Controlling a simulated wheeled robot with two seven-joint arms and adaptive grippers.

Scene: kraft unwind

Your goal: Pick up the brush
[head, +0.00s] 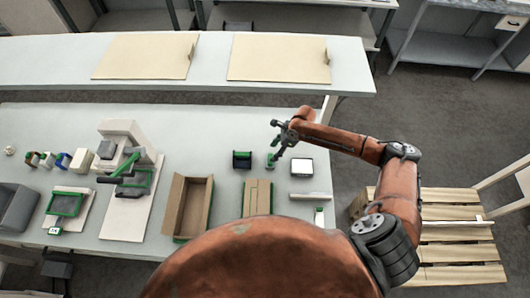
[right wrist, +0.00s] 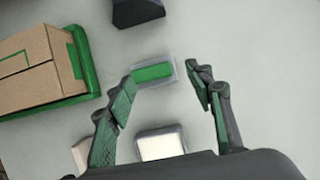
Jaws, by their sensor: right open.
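A small green block with a pale grey border (right wrist: 153,73), which looks like the brush, lies on the table between and just beyond the fingertips of my right gripper (right wrist: 161,78) in the right wrist view. The fingers are apart, with nothing gripped. In the head view my right gripper (head: 273,141) is over the right part of the table; a small green piece (head: 271,160) shows by its lower finger, and I cannot tell whether it is the brush or a finger. My left gripper is not in view.
A closed cardboard box with green edges (head: 258,197) and an open carton (head: 187,207) stand nearby. A dark block (head: 242,160) is left of the gripper, a dark-rimmed white square (head: 302,167) right of it. A white machine (head: 127,137) stands further left.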

